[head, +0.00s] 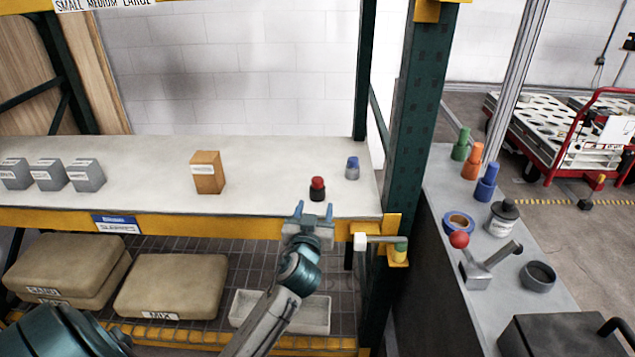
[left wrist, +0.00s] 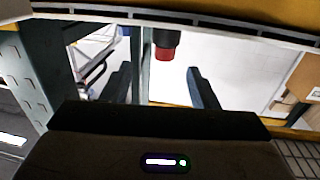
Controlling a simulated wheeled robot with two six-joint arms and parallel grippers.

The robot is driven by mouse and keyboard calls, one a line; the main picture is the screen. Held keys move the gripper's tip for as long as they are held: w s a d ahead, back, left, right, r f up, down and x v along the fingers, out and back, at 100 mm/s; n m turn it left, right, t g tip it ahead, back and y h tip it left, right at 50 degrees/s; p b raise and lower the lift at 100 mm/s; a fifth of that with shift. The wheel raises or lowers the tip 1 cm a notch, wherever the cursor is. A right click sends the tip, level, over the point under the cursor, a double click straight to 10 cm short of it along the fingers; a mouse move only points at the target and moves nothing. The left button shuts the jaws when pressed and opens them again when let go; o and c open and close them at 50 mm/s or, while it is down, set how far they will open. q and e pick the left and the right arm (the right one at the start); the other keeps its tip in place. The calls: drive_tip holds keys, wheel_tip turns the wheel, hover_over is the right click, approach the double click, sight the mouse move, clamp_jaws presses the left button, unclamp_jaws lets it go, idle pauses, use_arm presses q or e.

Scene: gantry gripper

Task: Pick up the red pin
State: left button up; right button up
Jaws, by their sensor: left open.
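The red pin (head: 317,184) has a red top and a dark base. It stands upright on the white upper shelf (head: 265,182), near the front edge and toward the right end. My left gripper (head: 314,211) is open and empty at the shelf's front edge, just in front of the pin, its fingers pointing at it. In the left wrist view the picture is turned over; the red pin (left wrist: 165,53) hangs beyond and between the open fingers of the left gripper (left wrist: 159,72), apart from them. My right gripper is not in view.
A blue-topped pin (head: 352,168) stands right of the red one. An orange box (head: 207,173) and grey boxes (head: 85,175) stand left. A dark green rack post (head: 408,130) rises at right. A grey bench (head: 450,185) with coloured pieces lies beyond it. The shelf between is clear.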

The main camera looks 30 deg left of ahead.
sight(316, 186)
use_arm(q)
drive_tip(key=p+x, duration=0.1)
drive_tip(key=x, duration=0.4)
drive_tip(key=shift+w+a+r, duration=0.15)
drive_tip(key=shift+w+r, duration=0.05)
drive_tip(key=shift+w+a+r+p, duration=0.15)
drive_tip(key=shift+w+a+p, duration=0.1)
drive_tip(key=shift+p, duration=0.2)
drive_tip(key=p+x, duration=0.1)
drive_tip(key=x, duration=0.2)
drive_tip(key=shift+a+p, duration=0.3)
drive_tip(key=shift+p, duration=0.05)
drive_tip(key=shift+w+a, duration=0.15)
drive_tip(key=shift+w, duration=0.4)
drive_tip(key=c, duration=1)
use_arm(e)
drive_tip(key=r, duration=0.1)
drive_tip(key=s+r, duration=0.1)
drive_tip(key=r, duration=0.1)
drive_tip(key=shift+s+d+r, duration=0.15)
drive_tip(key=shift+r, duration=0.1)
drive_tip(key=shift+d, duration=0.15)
